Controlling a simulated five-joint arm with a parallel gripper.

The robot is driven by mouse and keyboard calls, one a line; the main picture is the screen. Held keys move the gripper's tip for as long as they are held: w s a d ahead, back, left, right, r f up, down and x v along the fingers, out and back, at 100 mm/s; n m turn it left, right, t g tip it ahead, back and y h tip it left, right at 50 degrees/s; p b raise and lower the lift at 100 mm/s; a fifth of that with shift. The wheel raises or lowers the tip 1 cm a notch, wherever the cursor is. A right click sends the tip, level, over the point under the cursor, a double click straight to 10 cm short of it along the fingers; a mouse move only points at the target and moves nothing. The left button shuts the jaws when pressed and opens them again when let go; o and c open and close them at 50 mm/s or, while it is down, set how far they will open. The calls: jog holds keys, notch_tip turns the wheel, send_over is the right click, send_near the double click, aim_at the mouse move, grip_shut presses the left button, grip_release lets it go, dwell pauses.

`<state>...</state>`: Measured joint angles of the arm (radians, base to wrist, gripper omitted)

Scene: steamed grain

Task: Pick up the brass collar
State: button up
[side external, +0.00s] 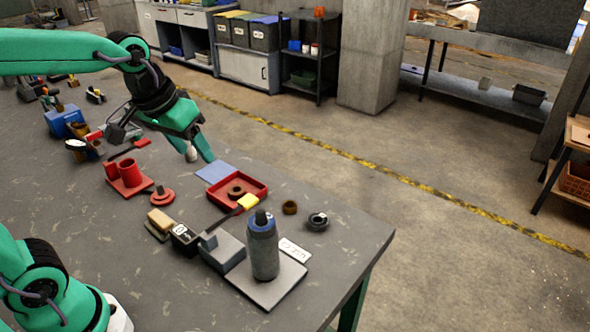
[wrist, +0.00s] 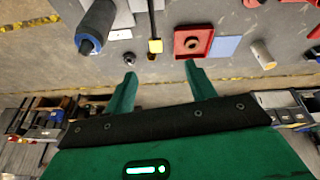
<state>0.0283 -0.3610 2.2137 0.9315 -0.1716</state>
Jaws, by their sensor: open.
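A small brass-brown ring (side external: 290,207) lies on the bare grey table right of the red tray (side external: 263,199); it looks like the brass collar. A darker brown ring (side external: 236,191) lies inside the tray and also shows in the wrist view (wrist: 192,43). I cannot tell for certain which is the collar by colour alone. My gripper (side external: 201,153) is open and empty, beyond the tray toward the table's far edge. In the wrist view its fingers (wrist: 160,70) are spread apart, with a small ring (wrist: 152,57) just ahead of the gap.
A blue-topped bottle (side external: 263,250) stands on a grey plate near the front, beside a grey block (side external: 222,252). A dark ring (side external: 317,221) lies right of the brass-brown one. A yellow block (side external: 248,201) touches the tray's near side. A blue sheet (side external: 215,173) lies behind it. The right table corner is clear.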

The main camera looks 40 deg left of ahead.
jog(key=w+d+f+n+g, duration=0.2)
jog(key=w+f, duration=0.3)
jog(key=w, duration=0.8)
jog(key=shift+w+d+f+n+g, duration=0.4)
jog(key=shift+w+f, duration=1.15)
jog(key=shift+f, duration=1.95)
jog(key=shift+w+d+f+n+g, duration=0.35)
jog(key=shift+w+f, duration=1.2)
jog(key=shift+f, duration=1.9)
jog(key=shift+w+d+f+n+g, duration=0.4)
jog(key=shift+w+f, duration=1.15)
jog(key=shift+f, duration=1.95)
jog(key=shift+d, duration=0.15)
jog(key=c, duration=1.1)
